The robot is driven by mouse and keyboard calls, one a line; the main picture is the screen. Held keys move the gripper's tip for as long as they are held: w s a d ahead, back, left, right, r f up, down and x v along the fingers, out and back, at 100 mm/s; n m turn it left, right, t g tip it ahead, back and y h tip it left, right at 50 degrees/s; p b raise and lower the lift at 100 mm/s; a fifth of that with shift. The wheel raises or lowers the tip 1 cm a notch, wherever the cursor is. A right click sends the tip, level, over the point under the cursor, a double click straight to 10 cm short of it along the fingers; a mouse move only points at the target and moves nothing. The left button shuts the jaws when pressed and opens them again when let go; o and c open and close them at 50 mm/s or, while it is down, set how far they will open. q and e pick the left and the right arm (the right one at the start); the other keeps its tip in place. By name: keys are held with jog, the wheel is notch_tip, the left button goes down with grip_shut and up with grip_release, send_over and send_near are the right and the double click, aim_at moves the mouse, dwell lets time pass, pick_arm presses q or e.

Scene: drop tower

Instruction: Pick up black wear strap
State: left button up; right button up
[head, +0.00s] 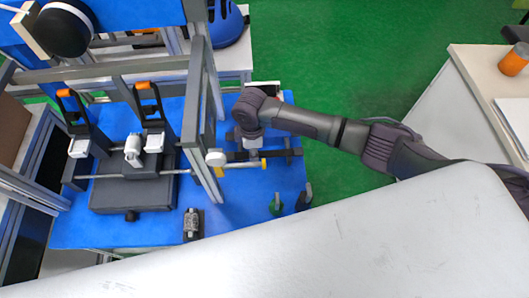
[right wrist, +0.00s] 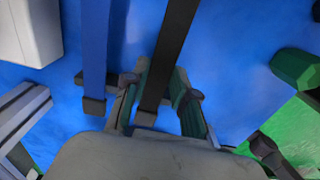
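In the right wrist view a long black strap (right wrist: 168,62) runs from the top edge down between my right gripper's two fingers and ends in a brownish tip. My right gripper (right wrist: 163,72) is open, its green-padded fingers on either side of this strap. Blue shows between the strap and the right finger; whether the left finger touches it I cannot tell. A blue strap (right wrist: 95,50) runs beside it, outside the fingers on the left. In the head view my right gripper (head: 248,146) is over the blue table, its fingers largely hidden. My left gripper is not in view.
The blue table (head: 260,200) holds a grey metal frame (head: 199,100) just left of my right gripper. A dark fixture (head: 135,190) stands farther left. A green object (head: 277,205) stands near the table's front right. Green floor is clear behind my arm.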

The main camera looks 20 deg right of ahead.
grip_shut()
jog(key=shift+r, duration=0.15)
